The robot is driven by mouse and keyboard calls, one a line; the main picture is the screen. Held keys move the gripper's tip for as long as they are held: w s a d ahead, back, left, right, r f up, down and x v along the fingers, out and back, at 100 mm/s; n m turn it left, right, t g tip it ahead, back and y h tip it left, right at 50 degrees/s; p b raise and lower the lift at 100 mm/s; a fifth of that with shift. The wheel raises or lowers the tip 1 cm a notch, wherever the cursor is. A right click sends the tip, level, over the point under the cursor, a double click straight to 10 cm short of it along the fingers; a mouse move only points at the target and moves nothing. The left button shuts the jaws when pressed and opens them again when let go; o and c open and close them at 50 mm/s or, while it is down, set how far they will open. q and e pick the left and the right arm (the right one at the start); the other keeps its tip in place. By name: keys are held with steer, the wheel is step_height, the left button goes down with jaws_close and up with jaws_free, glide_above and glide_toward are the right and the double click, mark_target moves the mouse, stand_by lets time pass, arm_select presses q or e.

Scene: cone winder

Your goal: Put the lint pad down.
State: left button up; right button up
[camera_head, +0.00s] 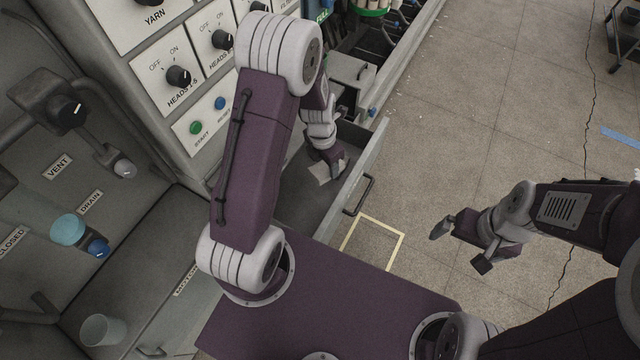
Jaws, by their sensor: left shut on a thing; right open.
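The lint pad (321,173) is a small pale grey piece that shows at the tips of my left gripper (333,166). My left gripper is shut on it, over the inside of an open grey drawer (373,160). The fingers hide part of the pad. I cannot tell whether the pad touches the drawer floor. My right gripper (461,249) is open and empty over the floor to the right of the drawer.
The drawer has a dark handle (358,195) on its outer face. A control panel with knobs (178,75) stands to the left of my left arm. A pale cup (102,330) is at the lower left. A yellow outline (374,238) marks the floor below the drawer.

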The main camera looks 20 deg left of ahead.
mark_target(315, 172)
arm_select(q)
steer(key=s+n, duration=0.1)
steer(key=s+a+f+n+p, duration=0.1)
steer(key=s+a+n, duration=0.1)
steer(key=n, duration=0.1)
steer(key=shift+s+a+f, duration=0.1)
steer(key=shift+f, duration=0.2)
steer(key=shift+n+y, duration=0.3)
steer(key=f+b, duration=1.2)
steer(key=s+a+f+b, duration=0.1)
steer(key=f+b, duration=0.5)
steer(key=shift+s+f, duration=0.1)
steer(key=shift+f, duration=0.3)
steer(key=shift+r, duration=0.2)
steer(key=shift+f, duration=0.15)
steer(key=o, duration=1.3)
